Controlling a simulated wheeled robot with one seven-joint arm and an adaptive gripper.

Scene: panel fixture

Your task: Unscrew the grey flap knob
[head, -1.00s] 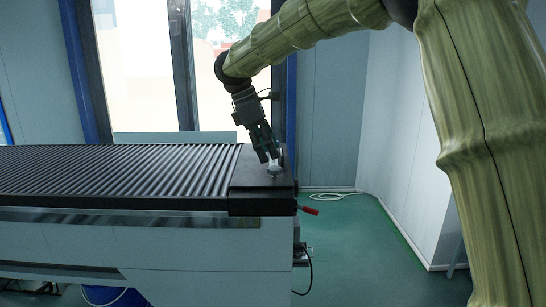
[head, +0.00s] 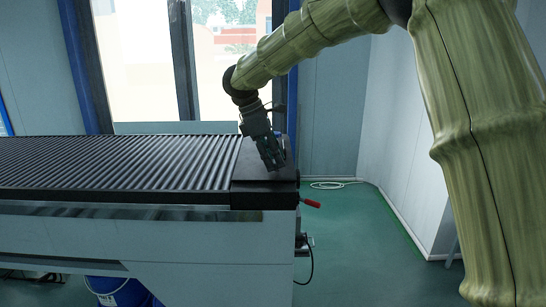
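My gripper (head: 274,164) points down at the black end plate (head: 251,172) at the right end of the ribbed bench. Its dark fingers are at or just above the plate. They look dark against dark, so I cannot tell how far apart they are. The grey flap knob does not show clearly; it may be hidden behind or between the fingers. I cannot tell whether anything is held.
The long bench (head: 110,165) with a black ribbed top runs left from the end plate. A red-tipped lever (head: 311,203) sticks out at its right end. A white cable (head: 333,185) lies on the green floor. A blue bucket (head: 122,292) stands under the bench.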

